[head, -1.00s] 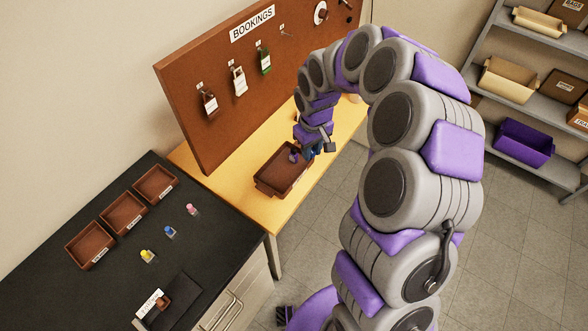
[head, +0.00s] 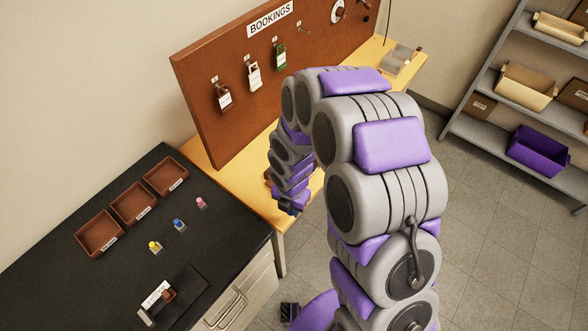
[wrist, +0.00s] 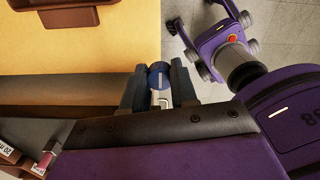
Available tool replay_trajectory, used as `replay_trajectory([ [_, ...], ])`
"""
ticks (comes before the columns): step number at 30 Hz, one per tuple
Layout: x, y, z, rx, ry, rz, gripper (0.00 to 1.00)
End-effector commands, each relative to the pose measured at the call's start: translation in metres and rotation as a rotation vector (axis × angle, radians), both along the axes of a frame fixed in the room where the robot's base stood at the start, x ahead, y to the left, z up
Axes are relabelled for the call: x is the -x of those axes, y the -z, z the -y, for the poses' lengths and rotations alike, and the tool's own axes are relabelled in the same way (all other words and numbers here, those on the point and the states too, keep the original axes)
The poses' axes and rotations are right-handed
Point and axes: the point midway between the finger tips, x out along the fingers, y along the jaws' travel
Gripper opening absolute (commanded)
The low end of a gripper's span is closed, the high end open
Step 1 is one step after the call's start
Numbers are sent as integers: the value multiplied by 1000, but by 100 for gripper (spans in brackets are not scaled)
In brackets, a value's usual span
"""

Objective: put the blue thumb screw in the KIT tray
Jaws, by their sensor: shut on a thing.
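My gripper (wrist: 158,88) is shut on a blue round-headed piece, which looks like the blue thumb screw (wrist: 158,69), with a pale metal part below the head. In the head view my gripper (head: 291,208) is low by the front edge of the wooden table, and the screw is hidden there. A brown tray (wrist: 75,18) lies on the wooden table, at the top left of the wrist view and apart from the gripper. In the head view my arm hides nearly all of it. No KIT label is readable.
The black bench (head: 80,272) holds three brown trays (head: 133,203) and small yellow (head: 155,247), blue (head: 179,224) and pink (head: 201,202) topped pieces. A pegboard (head: 235,125) with hanging locks stands behind the wooden table (head: 212,152). Shelves (head: 490,75) stand at right.

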Motion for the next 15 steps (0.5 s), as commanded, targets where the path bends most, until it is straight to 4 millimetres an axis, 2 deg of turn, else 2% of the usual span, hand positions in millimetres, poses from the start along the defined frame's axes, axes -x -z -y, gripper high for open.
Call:
replay_trajectory([
  [5,-23,5,-4,-3,-16,5,0],
  [15,-88,11,-11,-2,-13,3,0],
])
